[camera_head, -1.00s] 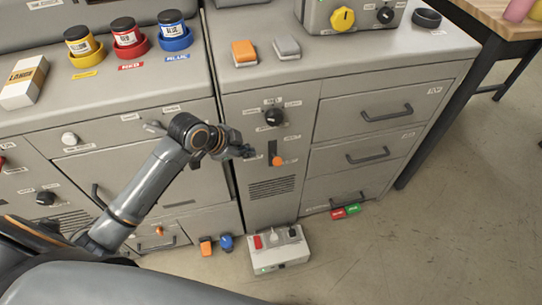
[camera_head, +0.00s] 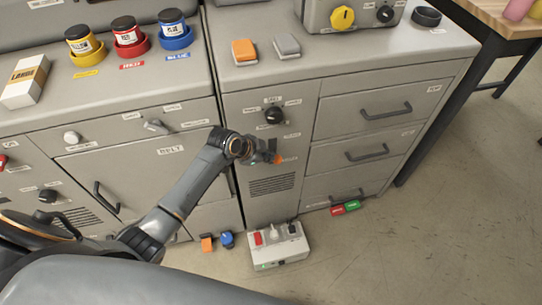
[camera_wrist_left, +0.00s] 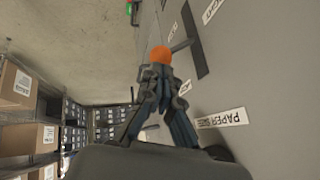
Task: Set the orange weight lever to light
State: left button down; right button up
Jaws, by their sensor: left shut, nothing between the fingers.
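The orange lever knob (camera_head: 278,159) is on the grey cabinet front, below a black dial, at the lower part of its slot. My left gripper (camera_head: 268,156) is just left of the knob, covering most of the slot. In the left wrist view the fingertips (camera_wrist_left: 161,73) are shut, with nothing between them, and the round orange knob (camera_wrist_left: 160,55) appears just beyond them. Its grey stem runs to a dark slot (camera_wrist_left: 194,40) in the panel. I cannot tell whether the tips touch the knob. My right gripper is not in view.
The black dial (camera_head: 274,116) is above the lever. Drawers with handles (camera_head: 367,152) are to the right. A grey switch box (camera_head: 280,248) stands on the floor below. Orange and grey blocks (camera_head: 244,50) lie on the cabinet top. Open floor lies at the right.

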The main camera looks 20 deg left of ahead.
pick_arm(q)
jog(key=shift+x, duration=1.2)
jog(key=shift+f, duration=0.15)
notch_tip(320, 180, down, 6)
jog(key=s+d+m+t+y+b, duration=0.1)
jog(key=s+m+t+y+b, duration=0.1)
jog(key=t+b, duration=0.4)
jog(key=shift+s+d+m+t+y+b, duration=0.2)
jog(key=shift+d+m+t+y+b, duration=0.3)
jog(key=shift+b, duration=0.75)
jog(key=shift+a, duration=0.2)
